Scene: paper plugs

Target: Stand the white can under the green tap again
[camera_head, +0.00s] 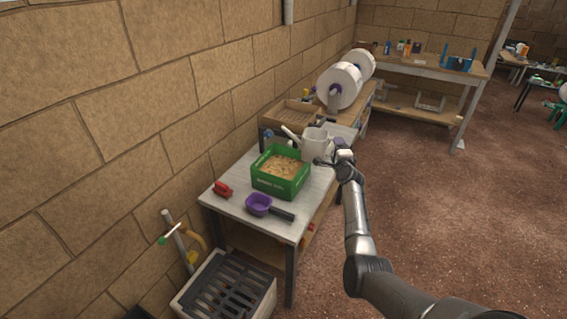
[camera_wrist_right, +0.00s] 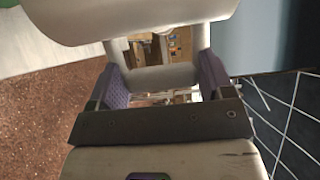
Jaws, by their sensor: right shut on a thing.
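The white can (camera_head: 316,142) is at the far end of the near table, just behind the green box, with its spout pointing left. My right gripper (camera_head: 339,160) is at the can's right side. In the right wrist view, the gripper (camera_wrist_right: 162,80) is shut on the can's white handle (camera_wrist_right: 150,77), with a purple pad on each side. I cannot tell whether the can touches the table. The green tap (camera_head: 162,240) is on a pipe by the wall at lower left, above a dark grated basin (camera_head: 226,290). My left gripper is not in view.
The table (camera_head: 236,208) holds a green box (camera_head: 281,186) of brown material, a purple scoop (camera_head: 259,204) with a dark handle and a red object (camera_head: 223,189). A wooden tray (camera_head: 290,114) and white rolls (camera_head: 339,86) stand behind.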

